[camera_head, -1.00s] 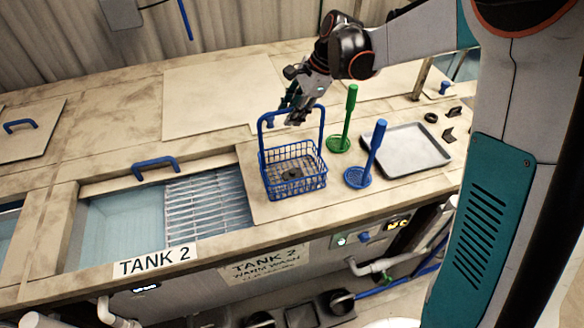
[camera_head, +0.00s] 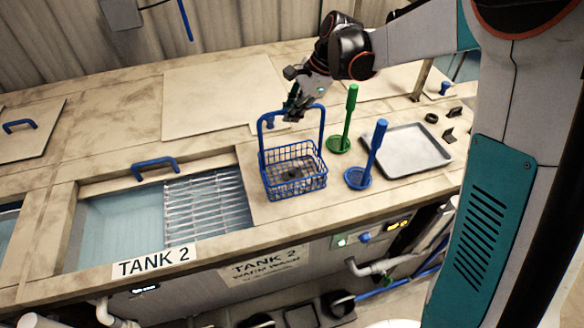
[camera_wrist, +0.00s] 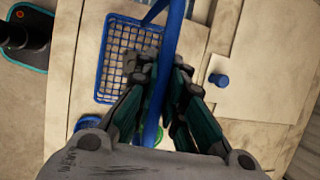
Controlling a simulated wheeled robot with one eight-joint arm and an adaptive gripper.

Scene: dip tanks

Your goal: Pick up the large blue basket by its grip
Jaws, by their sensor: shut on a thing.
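The large blue basket (camera_head: 293,172) is a wire basket with a tall hoop handle. It stands upright on the bench, right of the open tank, with a dark part lying inside. My gripper (camera_head: 297,110) is at the top bar of the handle, its fingers shut on the grip. In the wrist view the blue handle (camera_wrist: 172,30) runs between the two fingers of my gripper (camera_wrist: 158,75), with the basket mesh (camera_wrist: 125,50) below. Whether the basket's base touches the bench is hard to tell, but it looks at rest there.
Tank 2 (camera_head: 70,240) lies open to the left, with a rack in its water. A green dipper (camera_head: 350,115) and a blue dipper (camera_head: 377,150) stand close to the right of the basket. A grey tray (camera_head: 408,150) lies farther right. A blue-handled lid (camera_head: 30,150) is far left.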

